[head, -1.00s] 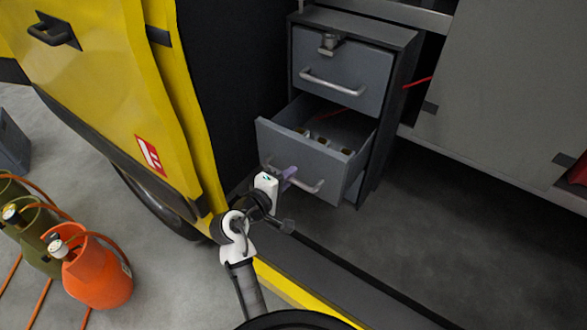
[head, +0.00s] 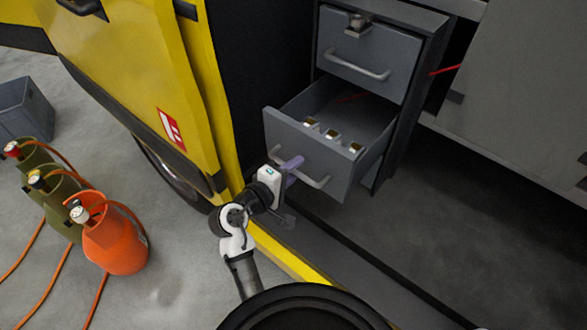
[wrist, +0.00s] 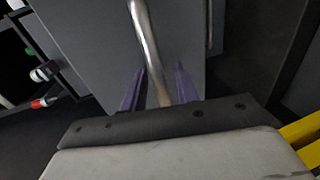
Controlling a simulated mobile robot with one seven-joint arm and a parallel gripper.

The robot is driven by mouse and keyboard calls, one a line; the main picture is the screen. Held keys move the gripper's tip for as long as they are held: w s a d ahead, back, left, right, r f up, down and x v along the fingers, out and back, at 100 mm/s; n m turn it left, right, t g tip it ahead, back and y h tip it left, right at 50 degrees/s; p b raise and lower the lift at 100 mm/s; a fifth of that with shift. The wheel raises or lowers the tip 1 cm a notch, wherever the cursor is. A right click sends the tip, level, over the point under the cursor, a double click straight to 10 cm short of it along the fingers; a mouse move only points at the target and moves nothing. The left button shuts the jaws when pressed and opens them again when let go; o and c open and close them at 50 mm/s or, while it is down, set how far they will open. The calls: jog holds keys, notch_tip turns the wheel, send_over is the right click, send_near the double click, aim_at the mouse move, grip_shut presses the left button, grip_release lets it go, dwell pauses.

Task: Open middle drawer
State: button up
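The middle drawer (head: 287,135) is in the grey cabinet and stands well out, its front away from the cabinet face. Its inside shows several small pale-and-brown items near the front. Its bar handle (head: 318,182) is at the lower front. My gripper (head: 291,167) is at the left part of this handle. The drawer front (wrist: 90,50) fills the view behind.
The top drawer (head: 368,55) is shut above. A yellow vehicle door (head: 140,80) stands at the left, close to my arm. An orange cylinder (head: 115,242) and green ones (head: 62,195) stand on the floor at left, near a grey crate (head: 22,108). Floor right of the cabinet is clear.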

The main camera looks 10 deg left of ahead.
jog(key=b+v, duration=0.2)
jog(key=v, duration=1.1)
jog(key=shift+s+a, duration=0.2)
jog(key=shift+s, duration=0.2)
